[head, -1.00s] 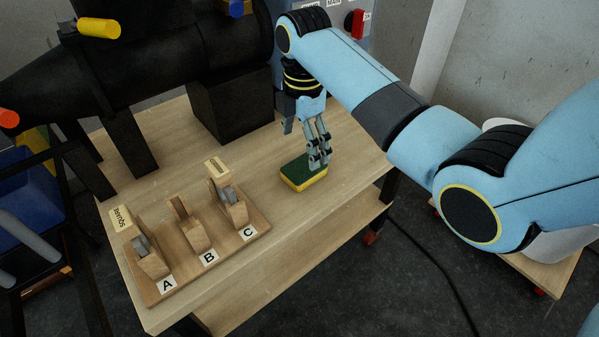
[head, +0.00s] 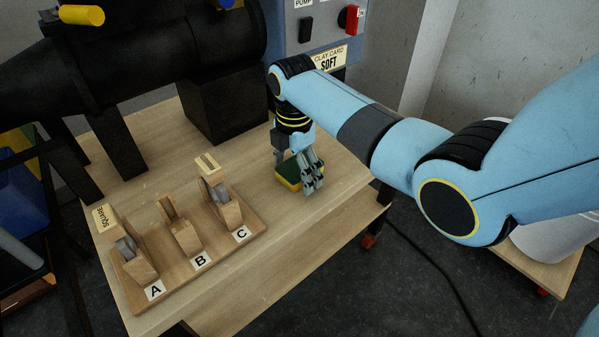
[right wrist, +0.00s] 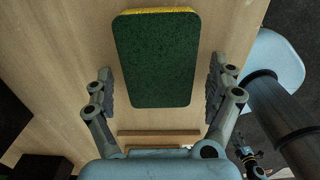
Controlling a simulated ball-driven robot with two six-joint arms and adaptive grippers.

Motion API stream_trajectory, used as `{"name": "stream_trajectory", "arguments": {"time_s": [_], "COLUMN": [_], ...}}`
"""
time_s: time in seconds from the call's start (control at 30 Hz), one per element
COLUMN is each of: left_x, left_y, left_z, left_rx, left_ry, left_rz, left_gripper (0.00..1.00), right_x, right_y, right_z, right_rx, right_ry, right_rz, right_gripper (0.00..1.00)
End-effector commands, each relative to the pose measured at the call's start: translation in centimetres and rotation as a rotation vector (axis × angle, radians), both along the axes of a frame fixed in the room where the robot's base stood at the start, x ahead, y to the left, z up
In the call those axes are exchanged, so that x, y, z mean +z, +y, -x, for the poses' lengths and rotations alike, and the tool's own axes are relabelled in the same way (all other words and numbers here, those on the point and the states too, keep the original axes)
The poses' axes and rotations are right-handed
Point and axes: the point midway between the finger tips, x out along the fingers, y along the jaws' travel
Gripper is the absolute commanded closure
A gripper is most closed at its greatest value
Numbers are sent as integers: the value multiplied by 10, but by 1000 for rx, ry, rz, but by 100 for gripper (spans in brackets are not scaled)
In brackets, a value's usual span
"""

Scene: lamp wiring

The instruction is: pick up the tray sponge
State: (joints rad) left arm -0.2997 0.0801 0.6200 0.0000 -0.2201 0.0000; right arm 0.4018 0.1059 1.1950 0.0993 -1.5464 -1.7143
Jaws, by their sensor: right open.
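The tray sponge (head: 288,173), green on top with a yellow layer below, lies flat on the wooden table. My right gripper (head: 299,172) is open and low over the sponge, partly hiding it in the head view. In the right wrist view, the sponge's green face (right wrist: 157,60) lies between and ahead of the two spread fingers (right wrist: 160,88). A gap shows on each side, so the fingers do not hold it. My left gripper is out of view.
A wooden rack (head: 190,255) with stands marked A, B and C is on the table left of the sponge. A large black machine (head: 150,70) and a panel with a red switch stand behind. The table between rack and sponge is clear.

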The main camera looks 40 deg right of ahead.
Motion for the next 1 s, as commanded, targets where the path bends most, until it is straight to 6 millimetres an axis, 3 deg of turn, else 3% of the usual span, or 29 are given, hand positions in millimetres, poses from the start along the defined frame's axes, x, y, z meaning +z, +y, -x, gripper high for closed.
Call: {"name": "stream_trajectory", "arguments": {"time_s": [0.17, 0.47, 0.83, 1.0], "left_x": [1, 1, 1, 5], "left_y": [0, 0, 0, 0], "left_z": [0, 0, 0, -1], "left_rx": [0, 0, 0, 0], "left_ry": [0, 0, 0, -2], "left_rz": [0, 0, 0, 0], "left_gripper": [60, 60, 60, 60], "right_x": [1, 1, 2, 12], "right_y": [0, 0, 0, 0], "right_z": [0, 0, 0, -1], "right_rx": [0, 0, 0, 0], "right_ry": [-2, -1, -1, -4], "right_rz": [0, 0, 0, 0], "right_gripper": [11, 50, 50, 50]}}
